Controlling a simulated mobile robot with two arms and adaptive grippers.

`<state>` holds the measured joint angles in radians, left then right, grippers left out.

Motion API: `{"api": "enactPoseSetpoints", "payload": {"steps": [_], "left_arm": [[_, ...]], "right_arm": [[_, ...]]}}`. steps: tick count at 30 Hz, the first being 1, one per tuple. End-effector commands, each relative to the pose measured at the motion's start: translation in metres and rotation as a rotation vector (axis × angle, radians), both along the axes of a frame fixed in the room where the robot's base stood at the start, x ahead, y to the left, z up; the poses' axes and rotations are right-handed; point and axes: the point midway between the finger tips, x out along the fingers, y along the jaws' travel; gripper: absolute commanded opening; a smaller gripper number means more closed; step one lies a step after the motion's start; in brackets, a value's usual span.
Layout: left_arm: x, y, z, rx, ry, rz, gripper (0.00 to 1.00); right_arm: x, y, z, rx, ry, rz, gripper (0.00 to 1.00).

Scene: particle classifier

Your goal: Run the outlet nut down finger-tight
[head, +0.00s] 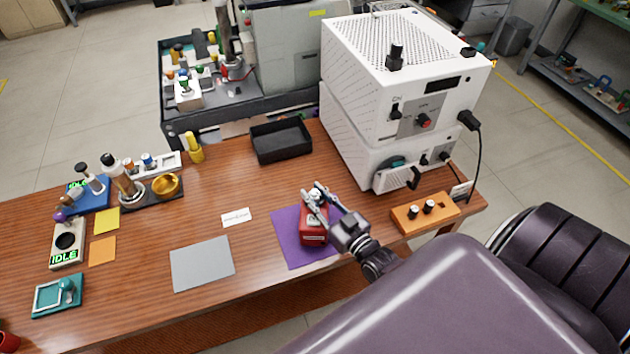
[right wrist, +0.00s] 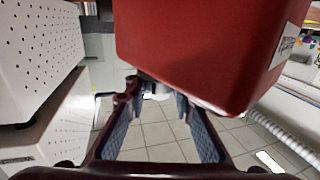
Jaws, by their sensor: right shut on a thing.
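A red box-shaped unit (head: 314,232) with a white label stands on a purple mat (head: 291,243) on the wooden bench. My right gripper (head: 316,197) is at the top of this unit, its arm coming from the lower right. It is shut on a small part there, apparently the outlet nut, which is too small and covered to make out clearly. In the right wrist view the red unit (right wrist: 210,45) fills the upper middle, and my gripper's fingers (right wrist: 158,98) reach past it. Thread and seating are hidden. My left gripper is not in view.
A white perforated instrument (head: 375,100) stands behind to the right, with an orange block (head: 425,213) in front of it. A black tray (head: 281,140) lies behind the mat. A grey mat (head: 202,263) and small card (head: 236,217) lie left, with clear bench between.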

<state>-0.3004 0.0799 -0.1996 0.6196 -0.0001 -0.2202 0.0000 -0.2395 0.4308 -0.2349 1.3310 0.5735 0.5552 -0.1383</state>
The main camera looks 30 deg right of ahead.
Motion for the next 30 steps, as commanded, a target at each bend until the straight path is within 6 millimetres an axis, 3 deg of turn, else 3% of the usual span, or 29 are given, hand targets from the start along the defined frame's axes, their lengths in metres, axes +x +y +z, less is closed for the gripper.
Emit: {"api": "enactPoseSetpoints", "payload": {"steps": [1, 9, 21, 30], "left_arm": [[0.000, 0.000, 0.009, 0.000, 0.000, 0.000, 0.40], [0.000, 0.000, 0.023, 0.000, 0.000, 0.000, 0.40], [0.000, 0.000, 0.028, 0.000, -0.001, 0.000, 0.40], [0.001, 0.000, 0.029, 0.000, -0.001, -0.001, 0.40]], "right_arm": [[0.000, 0.002, 0.005, 0.009, -0.002, -0.041, 0.00], [0.001, 0.002, 0.003, 0.007, -0.003, -0.242, 0.00], [0.002, 0.002, 0.002, 0.002, -0.007, -0.459, 0.00], [0.002, 0.001, 0.003, -0.001, -0.009, -0.523, 0.00]]}}
